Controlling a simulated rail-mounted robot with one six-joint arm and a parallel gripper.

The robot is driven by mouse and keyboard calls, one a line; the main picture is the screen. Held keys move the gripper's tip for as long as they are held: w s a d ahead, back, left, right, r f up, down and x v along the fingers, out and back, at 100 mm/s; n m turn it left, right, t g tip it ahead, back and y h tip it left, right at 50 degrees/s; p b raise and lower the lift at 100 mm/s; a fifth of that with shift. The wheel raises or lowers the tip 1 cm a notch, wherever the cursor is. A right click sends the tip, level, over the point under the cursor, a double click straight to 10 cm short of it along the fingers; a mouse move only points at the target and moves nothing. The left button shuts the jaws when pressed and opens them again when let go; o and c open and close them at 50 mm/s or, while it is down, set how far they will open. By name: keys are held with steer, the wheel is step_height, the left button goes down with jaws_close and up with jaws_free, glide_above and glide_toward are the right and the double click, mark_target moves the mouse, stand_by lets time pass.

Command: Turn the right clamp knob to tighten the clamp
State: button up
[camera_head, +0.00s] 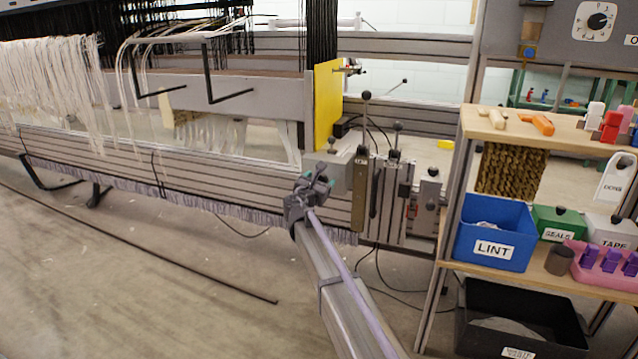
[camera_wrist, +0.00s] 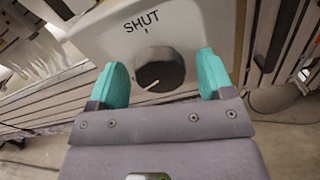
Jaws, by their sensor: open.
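The clamp knob (camera_wrist: 160,70) is a round dark knob with a white pointer line, on a pale housing marked "SHUT" above it. The pointer slants toward the lower left, away from the "SHUT" mark. My gripper (camera_wrist: 162,78) is open, with one teal fingertip to the left of the knob and one to the right. Gaps show between both fingertips and the knob. In the head view my gripper (camera_head: 314,183) is at the pale clamp housing (camera_head: 343,172) on the loom's right end; the knob itself is hidden there.
A yellow plate (camera_head: 327,105) stands above the housing. Upright levers (camera_head: 366,97) rise just to its right. A shelf with a blue LINT bin (camera_head: 495,232) stands further right. The floor (camera_head: 150,270) at the left front is mostly clear.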

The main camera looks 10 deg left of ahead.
steer(key=shift+c, duration=0.5)
steer(key=c, duration=0.8)
steer(key=shift+m, duration=0.3)
steer(key=m, duration=2.2)
steer(key=o, duration=0.9)
